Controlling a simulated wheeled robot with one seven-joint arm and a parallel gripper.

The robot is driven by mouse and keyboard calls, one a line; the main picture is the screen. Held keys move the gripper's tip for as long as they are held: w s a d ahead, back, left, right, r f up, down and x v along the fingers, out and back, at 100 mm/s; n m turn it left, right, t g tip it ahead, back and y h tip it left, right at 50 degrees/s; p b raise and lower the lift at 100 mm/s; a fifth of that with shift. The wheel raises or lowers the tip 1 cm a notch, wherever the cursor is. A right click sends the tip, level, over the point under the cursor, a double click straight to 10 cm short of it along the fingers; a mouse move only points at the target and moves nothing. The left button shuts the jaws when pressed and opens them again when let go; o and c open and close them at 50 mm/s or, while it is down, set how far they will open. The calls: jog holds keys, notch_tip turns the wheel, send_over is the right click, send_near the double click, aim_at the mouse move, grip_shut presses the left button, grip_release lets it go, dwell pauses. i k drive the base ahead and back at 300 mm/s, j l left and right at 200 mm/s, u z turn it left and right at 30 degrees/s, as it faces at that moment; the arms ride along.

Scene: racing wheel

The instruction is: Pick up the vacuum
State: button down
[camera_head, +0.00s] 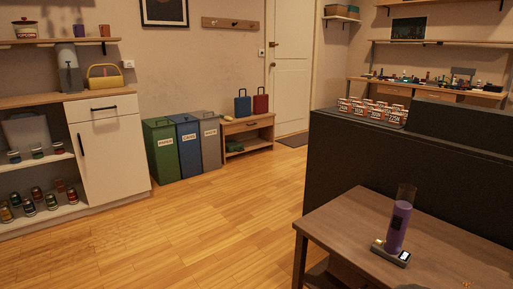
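A purple upright device (398,228) with a clear, smoky top stands on the brown wooden table (445,262) at the lower right; it looks like the handheld vacuum. Its foot is in or on a small grey base (390,252) with a light patch on its right end. The device leans slightly to the right in the picture. My gripper does not show in the head view.
A black partition (350,170) with several small red and white containers on top stands behind the table. Open wooden floor (200,230) lies left. Labelled bins (186,148), a low bench (246,135) and a white cabinet (110,150) line the far wall.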

aim_at(390, 249)
jog(key=z, duration=1.05)
